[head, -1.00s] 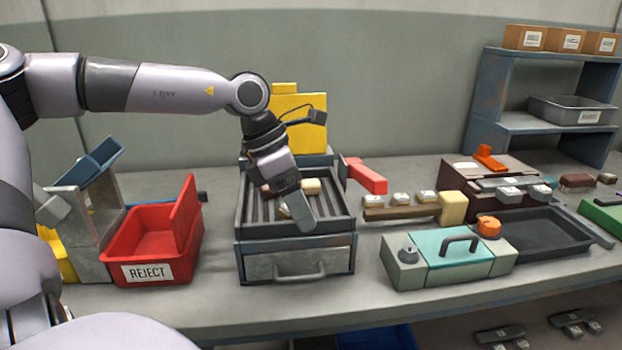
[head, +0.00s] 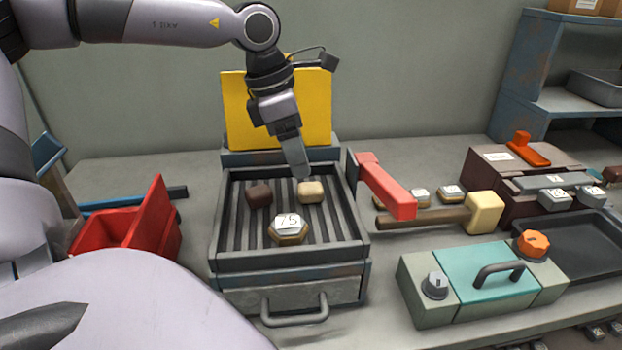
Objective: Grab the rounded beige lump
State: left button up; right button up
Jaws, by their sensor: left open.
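The rounded beige lump (head: 312,192) lies on the dark slatted rack of the grey preheat box (head: 290,268), toward its back right. A brown lump (head: 259,195) lies to its left, and a pale hexagonal piece marked 75 (head: 288,229) lies in front of both. My left gripper (head: 300,174) points down just above and behind the beige lump, and its jaws are open and empty. Only one finger shows clearly. Whether the finger touches the lump I cannot tell. My right gripper is not in view.
A yellow panel (head: 277,110) stands behind the box. A red handle (head: 384,187) sticks out at its right, near a mallet (head: 485,212). The red reject bin (head: 125,225) is at the left. A teal-topped unit (head: 480,275) stands at the right front.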

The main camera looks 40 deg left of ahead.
aim_at(309, 186)
pick_arm(q)
jog(key=shift+w+a+f, duration=0.15)
jog(key=shift+w, duration=0.1)
jog(key=shift+x, duration=3.3)
jog(key=shift+s, duration=0.15)
jog(key=c, duration=1.1)
